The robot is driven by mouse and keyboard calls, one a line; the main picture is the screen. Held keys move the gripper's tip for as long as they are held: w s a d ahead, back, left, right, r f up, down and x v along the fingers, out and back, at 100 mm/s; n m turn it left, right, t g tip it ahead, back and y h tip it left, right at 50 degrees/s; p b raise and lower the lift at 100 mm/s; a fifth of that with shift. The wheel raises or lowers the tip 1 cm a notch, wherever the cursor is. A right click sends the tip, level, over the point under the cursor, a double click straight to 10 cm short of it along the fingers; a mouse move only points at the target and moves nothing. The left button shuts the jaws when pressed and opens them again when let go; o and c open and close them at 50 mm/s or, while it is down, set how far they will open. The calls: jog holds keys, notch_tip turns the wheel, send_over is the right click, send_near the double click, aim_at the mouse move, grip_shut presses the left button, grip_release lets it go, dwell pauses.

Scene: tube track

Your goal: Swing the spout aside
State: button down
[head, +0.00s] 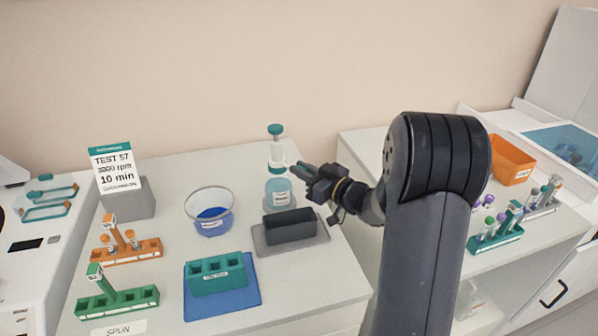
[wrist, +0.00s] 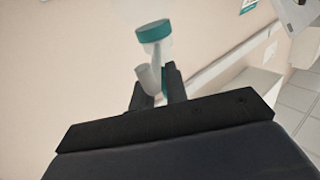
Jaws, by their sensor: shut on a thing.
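The pump bottle (head: 278,193) stands at the back of the middle table, with a clear pale-blue body, a white label and a teal pump top (head: 275,130). My gripper (head: 300,167) reaches in from the right at the height of the bottle's neck. In the wrist view my gripper (wrist: 157,85) has its two dark fingers around the pale spout (wrist: 146,77), shut on it. The teal top (wrist: 153,31) shows just above the fingers there. In the head view the spout is mostly hidden by the fingers.
A dark grey block (head: 290,227) on a grey tray stands just in front of the bottle. A glass bowl (head: 210,212) with blue contents is to the left. Green and orange racks stand farther left. A gap separates this table from the right bench.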

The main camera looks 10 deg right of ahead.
jog(key=shift+w+d+n+g+y+p, duration=0.3)
jog(key=shift+w+d+n+g+y, duration=0.15)
jog(key=shift+n+g+y, duration=0.4)
jog(key=shift+w+d+n+g+y+p, duration=0.3)
jog(key=shift+w+d+n+g+y, duration=0.1)
jog(key=shift+n+g+y, duration=0.45)
jog(key=shift+w+d+n+g+y+p, duration=0.3)
jog(key=shift+w+d+n+g+y, duration=0.25)
jog(key=shift+g, duration=0.45)
jog(key=shift+s+a+r, duration=0.1)
jog(key=shift+a, duration=0.05)
jog(key=c, duration=1.4)
grip_release()
jog(key=b+v, duration=0.2)
jog(key=v, duration=0.8)
jog(key=shift+d, duration=0.4)
jog(key=shift+s, duration=0.1)
